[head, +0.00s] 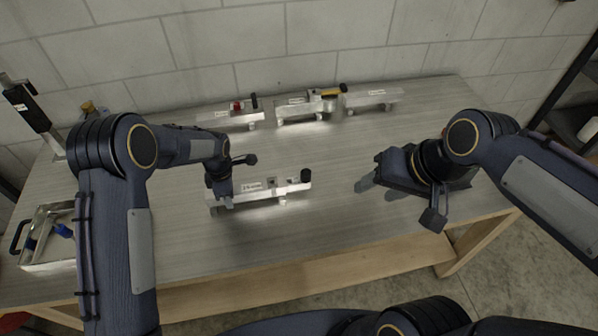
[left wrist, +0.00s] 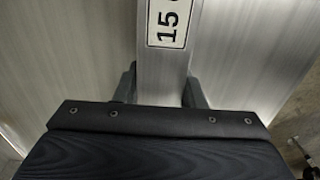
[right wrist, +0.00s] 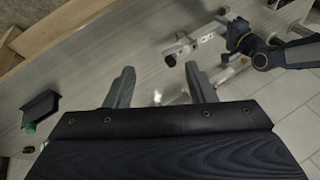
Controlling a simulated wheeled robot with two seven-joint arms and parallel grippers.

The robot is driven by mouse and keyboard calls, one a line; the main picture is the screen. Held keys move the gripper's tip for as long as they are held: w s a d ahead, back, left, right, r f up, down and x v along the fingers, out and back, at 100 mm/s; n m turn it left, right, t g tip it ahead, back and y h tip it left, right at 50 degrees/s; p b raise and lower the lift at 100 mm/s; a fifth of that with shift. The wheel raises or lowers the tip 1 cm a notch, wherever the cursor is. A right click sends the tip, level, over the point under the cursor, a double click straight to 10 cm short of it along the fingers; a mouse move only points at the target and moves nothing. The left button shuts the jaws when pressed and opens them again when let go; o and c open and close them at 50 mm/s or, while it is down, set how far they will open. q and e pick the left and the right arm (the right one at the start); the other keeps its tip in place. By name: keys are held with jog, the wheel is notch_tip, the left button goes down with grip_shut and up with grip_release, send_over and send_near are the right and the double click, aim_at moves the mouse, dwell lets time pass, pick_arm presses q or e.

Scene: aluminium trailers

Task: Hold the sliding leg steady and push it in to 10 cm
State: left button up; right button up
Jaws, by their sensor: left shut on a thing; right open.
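An aluminium trailer (head: 240,197) lies near the middle of the table, its long side running left to right. Its label starts "15 c" in the left wrist view (left wrist: 167,22). A black knob (head: 306,175) caps its right end; which part is the sliding leg I cannot tell clearly. My left gripper (head: 222,197) is shut on the trailer's left part, with a finger on each side of the bar in the left wrist view (left wrist: 163,85). My right gripper (head: 380,188) is open and empty, to the right of the knob and apart from it. Its spread fingers show in the right wrist view (right wrist: 160,80).
Three similar aluminium pieces stand along the back: one with a red part (head: 230,117), one with a yellow part (head: 305,106), one with a black knob (head: 373,98). An open metal tray (head: 45,262) sits at the left.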

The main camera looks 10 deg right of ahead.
jog(key=w+m+g, duration=0.2)
jog(key=w, duration=0.7)
jog(key=m+g+h, duration=0.2)
jog(key=m+h, duration=0.1)
jog(key=m, duration=0.1)
send_near(305, 172)
notch_tip(305, 172, down, 9)
jog(key=shift+f, duration=0.15)
jog(key=shift+w+a, duration=0.1)
grip_shut()
